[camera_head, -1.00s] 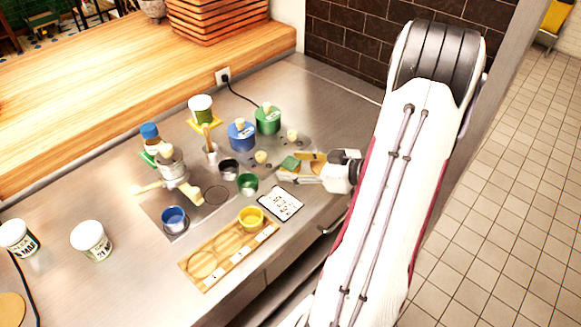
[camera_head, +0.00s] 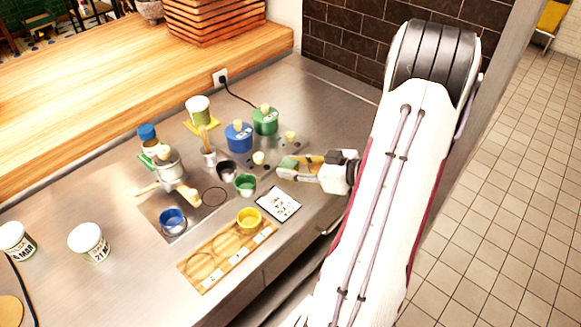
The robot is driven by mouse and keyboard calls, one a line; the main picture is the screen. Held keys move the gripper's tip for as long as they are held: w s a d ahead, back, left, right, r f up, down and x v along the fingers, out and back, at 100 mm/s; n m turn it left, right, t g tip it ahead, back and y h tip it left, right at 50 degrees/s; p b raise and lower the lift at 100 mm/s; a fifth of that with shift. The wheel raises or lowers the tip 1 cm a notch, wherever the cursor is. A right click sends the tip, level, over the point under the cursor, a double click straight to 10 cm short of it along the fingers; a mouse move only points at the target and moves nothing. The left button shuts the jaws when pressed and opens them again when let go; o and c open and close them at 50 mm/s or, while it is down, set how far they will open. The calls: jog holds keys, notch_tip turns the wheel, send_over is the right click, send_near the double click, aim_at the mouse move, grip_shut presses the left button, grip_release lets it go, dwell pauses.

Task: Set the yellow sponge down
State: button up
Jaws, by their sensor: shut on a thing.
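My gripper (camera_head: 296,167) reaches in from the right over the steel counter, near its right edge. It is shut on a small block, the sponge (camera_head: 287,163), with a green face and paler sides; the fingers hide part of it, and little yellow shows. I cannot tell whether the sponge touches the counter. A white card with dark marks (camera_head: 279,204) lies just in front of the gripper.
Left of the gripper stand a dark cup (camera_head: 227,171), a green cup (camera_head: 245,185) and lidded blue (camera_head: 239,137) and green (camera_head: 265,121) pots. A wooden rack (camera_head: 205,270) holds a yellow cup (camera_head: 249,219).

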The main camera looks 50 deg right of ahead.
aim_at(293, 165)
jog(key=shift+r, duration=0.2)
jog(key=shift+r, duration=4.85)
jog(key=shift+r, duration=0.1)
